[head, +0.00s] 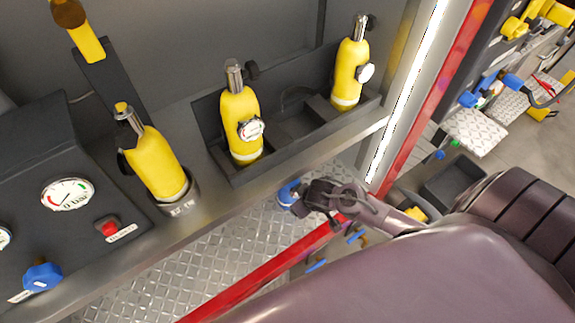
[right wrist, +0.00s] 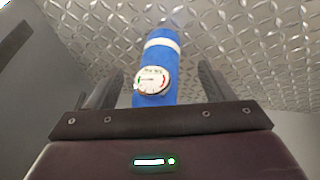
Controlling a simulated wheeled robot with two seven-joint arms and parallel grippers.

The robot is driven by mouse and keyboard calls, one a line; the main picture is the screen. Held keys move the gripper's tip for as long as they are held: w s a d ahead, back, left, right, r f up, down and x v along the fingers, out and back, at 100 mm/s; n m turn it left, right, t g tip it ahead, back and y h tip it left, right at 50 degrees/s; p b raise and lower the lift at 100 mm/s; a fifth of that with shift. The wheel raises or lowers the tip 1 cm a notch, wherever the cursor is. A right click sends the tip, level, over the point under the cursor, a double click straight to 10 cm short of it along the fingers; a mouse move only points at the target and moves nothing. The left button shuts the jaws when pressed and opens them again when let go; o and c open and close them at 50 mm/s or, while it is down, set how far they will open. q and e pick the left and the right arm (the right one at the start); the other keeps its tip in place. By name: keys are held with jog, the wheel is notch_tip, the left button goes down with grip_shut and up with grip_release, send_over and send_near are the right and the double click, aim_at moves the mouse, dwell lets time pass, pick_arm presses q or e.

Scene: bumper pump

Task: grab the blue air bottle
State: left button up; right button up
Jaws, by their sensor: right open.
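The blue air bottle (right wrist: 162,52) shows in the right wrist view, with a white band and a round gauge on it, against diamond-plate metal. A small part of the blue bottle (head: 287,193) shows in the head view, beside my right gripper (head: 308,197). My right gripper is open, with one finger on each side of the bottle in the wrist view. I see a gap between the bottle and each finger. The bottle's near end is hidden behind the gripper body. I cannot tell whether it stands or lies. My left gripper is not in view.
Several yellow bottles stand in or by the grey shelf, one in a round holder (head: 158,165), others in the tray (head: 290,135). A gauge panel (head: 75,170) is at left. A red rail (head: 270,272) runs below the shelf. Diamond-plate floor (head: 200,265) is bare at lower left.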

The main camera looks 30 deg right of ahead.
aim_at(290, 185)
jog(key=w+f, duration=0.1)
jog(key=w, duration=0.1)
jog(key=w+f, duration=0.1)
jog(key=w+d+f, duration=0.1)
jog(key=w, duration=0.1)
jog(key=shift+w, duration=0.3)
jog(key=shift+r, duration=0.1)
jog(key=shift+s, duration=0.1)
grip_shut()
jog(key=shift+w+d+r, duration=0.1)
jog(key=shift+w+r, duration=0.05)
jog(key=shift+w, duration=0.05)
